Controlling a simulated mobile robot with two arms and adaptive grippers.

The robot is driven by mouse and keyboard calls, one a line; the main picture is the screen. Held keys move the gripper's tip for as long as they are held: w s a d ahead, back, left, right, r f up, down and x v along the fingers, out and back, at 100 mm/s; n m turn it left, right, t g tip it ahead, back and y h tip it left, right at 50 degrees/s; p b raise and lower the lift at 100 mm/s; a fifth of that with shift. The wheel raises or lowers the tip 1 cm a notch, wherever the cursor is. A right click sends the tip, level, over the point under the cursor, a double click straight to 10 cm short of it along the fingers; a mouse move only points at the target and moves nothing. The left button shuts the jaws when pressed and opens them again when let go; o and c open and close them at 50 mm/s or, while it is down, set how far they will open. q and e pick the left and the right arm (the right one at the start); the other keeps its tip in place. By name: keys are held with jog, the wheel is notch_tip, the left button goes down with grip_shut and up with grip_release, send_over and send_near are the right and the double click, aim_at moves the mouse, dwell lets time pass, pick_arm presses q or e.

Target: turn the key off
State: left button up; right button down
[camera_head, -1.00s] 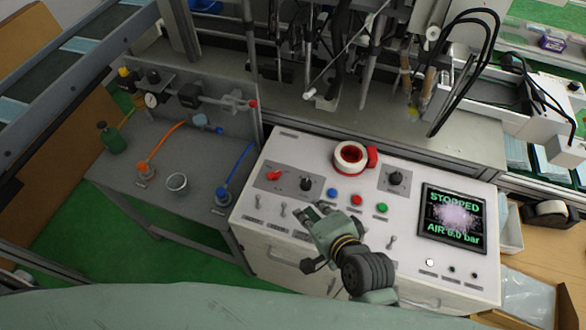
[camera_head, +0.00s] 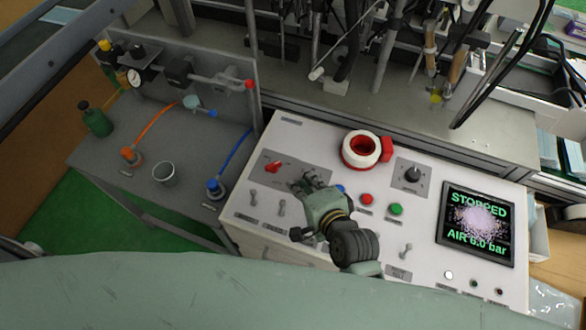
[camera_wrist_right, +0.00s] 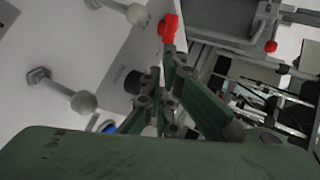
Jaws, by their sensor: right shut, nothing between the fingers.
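The white control panel (camera_head: 290,132) carries a grey plate with a red switch handle (camera_head: 273,167). A black knob, possibly the key switch, stood beside it earlier and is now mostly hidden behind my right gripper (camera_head: 308,184) in the head view. In the wrist view the black knob (camera_wrist_right: 136,82) is close beside the fingers, and the red handle (camera_wrist_right: 168,28) is just beyond. My right gripper (camera_wrist_right: 163,92) is shut with nothing held; I cannot tell whether it touches the knob. My left gripper is not in view. The screen (camera_head: 478,226) reads STOPPED, AIR 6.0 bar.
A red-and-white ring (camera_head: 362,150) surrounds a stop button. Red (camera_head: 367,200) and green (camera_head: 396,209) buttons, a second black knob (camera_head: 413,174) and several toggle levers (camera_head: 406,250) stand nearby. A grey side table (camera_head: 110,166) with hoses is at left. Machinery rises behind the panel.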

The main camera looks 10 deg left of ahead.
aim_at(273, 166)
jog(key=x, duration=0.7)
jog(key=shift+w+a+f, duration=0.2)
jog(key=shift+w, duration=0.1)
jog(key=shift+w+d, duration=0.1)
jog(key=shift+w, duration=0.05)
